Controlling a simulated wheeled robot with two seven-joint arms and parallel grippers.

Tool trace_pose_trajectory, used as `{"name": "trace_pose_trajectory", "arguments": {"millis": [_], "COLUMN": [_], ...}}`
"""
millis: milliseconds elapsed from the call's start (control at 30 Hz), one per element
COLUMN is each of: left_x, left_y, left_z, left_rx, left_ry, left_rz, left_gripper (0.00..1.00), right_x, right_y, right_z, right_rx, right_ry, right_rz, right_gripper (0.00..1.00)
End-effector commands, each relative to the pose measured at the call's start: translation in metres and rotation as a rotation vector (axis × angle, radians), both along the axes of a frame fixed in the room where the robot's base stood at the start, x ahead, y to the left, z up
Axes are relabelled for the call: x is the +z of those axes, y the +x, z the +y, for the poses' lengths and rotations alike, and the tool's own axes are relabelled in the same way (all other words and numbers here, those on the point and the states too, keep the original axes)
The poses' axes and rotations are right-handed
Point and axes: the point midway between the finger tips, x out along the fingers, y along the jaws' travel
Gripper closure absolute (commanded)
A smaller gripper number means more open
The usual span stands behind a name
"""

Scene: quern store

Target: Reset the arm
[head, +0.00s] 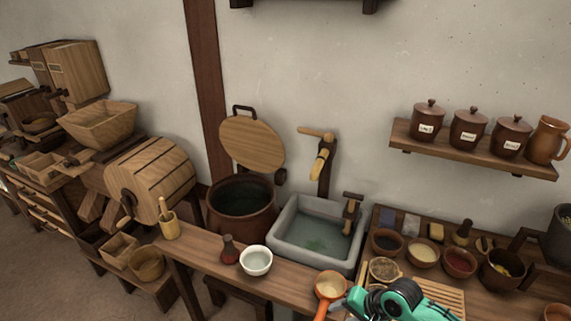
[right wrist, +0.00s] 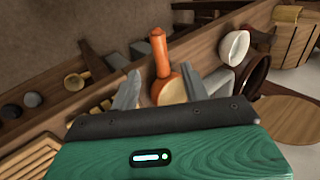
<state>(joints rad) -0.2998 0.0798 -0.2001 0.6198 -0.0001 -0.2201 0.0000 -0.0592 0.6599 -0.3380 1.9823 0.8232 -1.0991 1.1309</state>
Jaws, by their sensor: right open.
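My right arm comes in at the bottom of the head view, with its teal wrist over the counter's front edge. In the right wrist view the two grey fingers of my right gripper (right wrist: 172,82) are spread apart with nothing held. Beyond them, in the gap between the fingers, lies a small orange pan (right wrist: 160,62) with a pale inside. In the head view this orange pan (head: 329,286) lies just left of my wrist, its handle toward the bottom edge. I cannot tell whether a finger touches it. My left gripper is not in view.
Left of the pan are a white bowl (head: 256,261), a dark red bottle (head: 229,249) and a grey stone sink (head: 290,243). Several small bowls and a slatted wooden board (head: 446,294) crowd the counter at right. A shelf (head: 480,152) with jars hangs above.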

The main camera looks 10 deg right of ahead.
Motion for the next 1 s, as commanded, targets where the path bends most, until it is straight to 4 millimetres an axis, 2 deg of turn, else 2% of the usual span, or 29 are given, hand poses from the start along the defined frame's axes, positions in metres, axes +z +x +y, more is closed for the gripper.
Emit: {"name": "trace_pose_trajectory", "arguments": {"millis": [167,300,367,600,967,1000], "left_x": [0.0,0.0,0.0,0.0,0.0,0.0], "left_y": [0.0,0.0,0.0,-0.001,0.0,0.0], "left_z": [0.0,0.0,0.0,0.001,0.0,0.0], "left_rx": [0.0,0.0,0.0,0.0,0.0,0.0], "left_ry": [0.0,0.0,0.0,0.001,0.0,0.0], "left_rz": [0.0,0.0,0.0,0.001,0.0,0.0], "left_gripper": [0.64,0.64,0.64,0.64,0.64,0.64], "right_x": [-0.003,0.0,0.003,0.018,0.039,0.031], "right_y": [-0.023,-0.065,-0.084,-0.133,-0.19,-0.187], "right_z": [0.018,0.039,0.042,0.034,0.009,0.008], "right_rx": [0.103,0.293,0.37,0.558,0.711,0.72], "right_ry": [-0.057,-0.198,-0.274,-0.491,-0.686,-0.692], "right_rz": [-0.043,-0.132,-0.163,-0.196,-0.125,-0.12], "right_gripper": [0.54,0.54,0.54,0.54,0.54,0.54]}}
